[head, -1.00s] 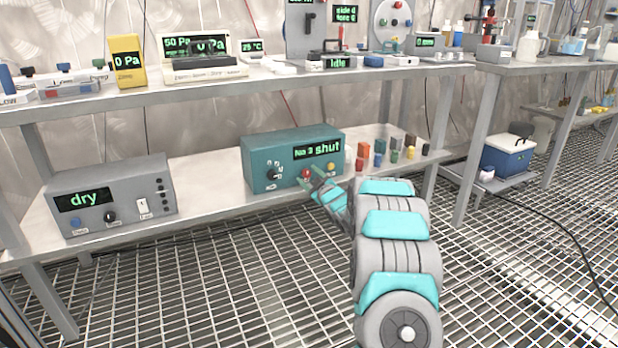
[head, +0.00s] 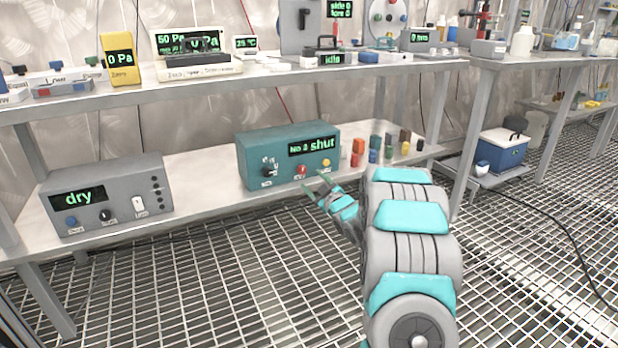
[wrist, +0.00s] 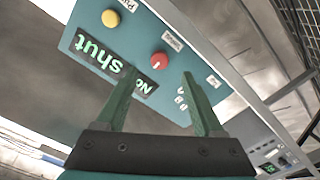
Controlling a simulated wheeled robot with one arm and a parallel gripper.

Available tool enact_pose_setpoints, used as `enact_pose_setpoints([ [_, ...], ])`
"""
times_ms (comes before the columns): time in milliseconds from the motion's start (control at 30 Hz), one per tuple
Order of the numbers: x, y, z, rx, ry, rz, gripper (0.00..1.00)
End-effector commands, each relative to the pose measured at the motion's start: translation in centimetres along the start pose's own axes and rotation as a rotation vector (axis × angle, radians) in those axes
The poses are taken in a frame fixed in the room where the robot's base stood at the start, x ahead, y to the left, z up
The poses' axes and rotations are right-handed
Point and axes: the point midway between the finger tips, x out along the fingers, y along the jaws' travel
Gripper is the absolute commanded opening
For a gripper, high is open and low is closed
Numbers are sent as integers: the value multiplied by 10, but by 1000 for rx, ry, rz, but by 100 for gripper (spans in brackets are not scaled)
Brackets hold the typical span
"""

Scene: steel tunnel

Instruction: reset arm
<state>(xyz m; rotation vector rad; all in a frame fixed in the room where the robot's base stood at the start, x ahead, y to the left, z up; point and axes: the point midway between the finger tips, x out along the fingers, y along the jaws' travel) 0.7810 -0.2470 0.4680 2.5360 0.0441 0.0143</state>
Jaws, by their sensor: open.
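My gripper (head: 317,186) is open and empty in the head view, just in front of the teal box (head: 262,160) on the lower shelf. The box's display reads "shut", and a red knob (head: 302,170), a yellow button (head: 326,163) and a black dial (head: 268,172) sit below it. In the wrist view my gripper (wrist: 158,97) shows two green fingers spread apart with nothing between them. The teal box's face (wrist: 128,35) is beyond them, with its red knob (wrist: 159,60) and yellow button (wrist: 111,18). The fingers appear apart from the box.
A grey box (head: 105,195) reading "dry" stands left on the lower shelf (head: 205,200). Several small coloured blocks (head: 374,156) stand right of the teal box. The upper shelf (head: 290,82) is crowded with instruments. A blue cooler (head: 502,150) stands farther right. The grated floor (head: 230,290) in front is clear.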

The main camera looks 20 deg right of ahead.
Motion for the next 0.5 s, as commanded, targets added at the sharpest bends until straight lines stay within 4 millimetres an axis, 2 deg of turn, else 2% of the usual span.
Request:
enact_pose_setpoints([
  [133, -7, 1, 0, 0, -1, 1, 69],
  [500, -7, 0, 0, 1, -1, 0, 69],
])
